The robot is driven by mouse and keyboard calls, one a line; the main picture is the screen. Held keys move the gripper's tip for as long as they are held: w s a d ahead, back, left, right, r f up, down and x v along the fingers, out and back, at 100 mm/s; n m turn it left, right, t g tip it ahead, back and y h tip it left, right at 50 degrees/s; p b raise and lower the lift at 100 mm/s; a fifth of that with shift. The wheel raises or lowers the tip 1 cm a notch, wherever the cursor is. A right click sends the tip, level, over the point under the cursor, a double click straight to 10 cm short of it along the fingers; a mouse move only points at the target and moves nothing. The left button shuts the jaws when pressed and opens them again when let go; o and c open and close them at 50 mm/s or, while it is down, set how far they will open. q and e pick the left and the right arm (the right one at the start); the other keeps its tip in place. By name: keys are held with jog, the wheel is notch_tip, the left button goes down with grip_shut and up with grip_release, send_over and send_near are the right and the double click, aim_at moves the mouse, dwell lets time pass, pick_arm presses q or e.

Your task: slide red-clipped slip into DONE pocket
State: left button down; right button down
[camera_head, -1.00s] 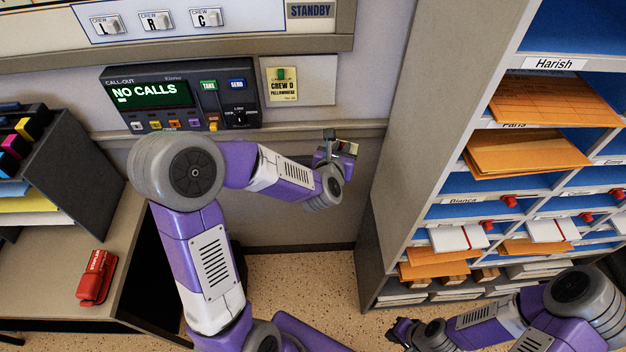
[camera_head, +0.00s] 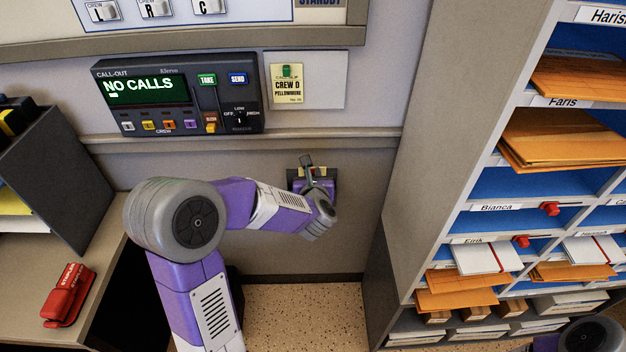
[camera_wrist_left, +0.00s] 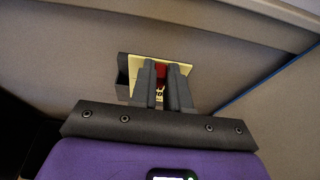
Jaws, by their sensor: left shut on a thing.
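My left gripper (camera_head: 308,170) is at the wall below the call-out panel. It is shut on the red clip (camera_wrist_left: 161,73) of a pale yellow slip (camera_wrist_left: 133,64), seen between the fingers in the left wrist view. A dark pocket (camera_head: 331,184) is fixed to the wall here, and its edge also shows in the wrist view (camera_wrist_left: 122,88). The slip is at the pocket's mouth; the fingers hide how far it reaches inside. I cannot read a label on the pocket. My right gripper is out of view.
A green-clipped CREW D slip (camera_head: 288,85) hangs on a pale board above, beside the call-out panel (camera_head: 178,95). A tall pigeonhole shelf (camera_head: 425,130) stands close on the right. A desk with a red stapler (camera_head: 68,295) is at the left.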

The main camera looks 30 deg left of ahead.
pick_arm(q)
jog(key=shift+w+a+p, duration=0.4)
jog(key=shift+w+a, duration=0.1)
jog(key=shift+w, duration=0.35)
jog(key=shift+w+a+p, duration=0.45)
jog(key=shift+w+a, duration=0.1)
jog(key=shift+w, duration=0.3)
jog(key=shift+w+a+p, duration=0.4)
jog(key=shift+w+a, duration=0.1)
jog(key=shift+w, duration=0.35)
jog(key=shift+b, duration=0.55)
jog(key=shift+f+b, duration=1.6)
jog(key=shift+b, duration=0.15)
jog(key=shift+s+f, duration=0.1)
jog(key=shift+f, duration=2.7)
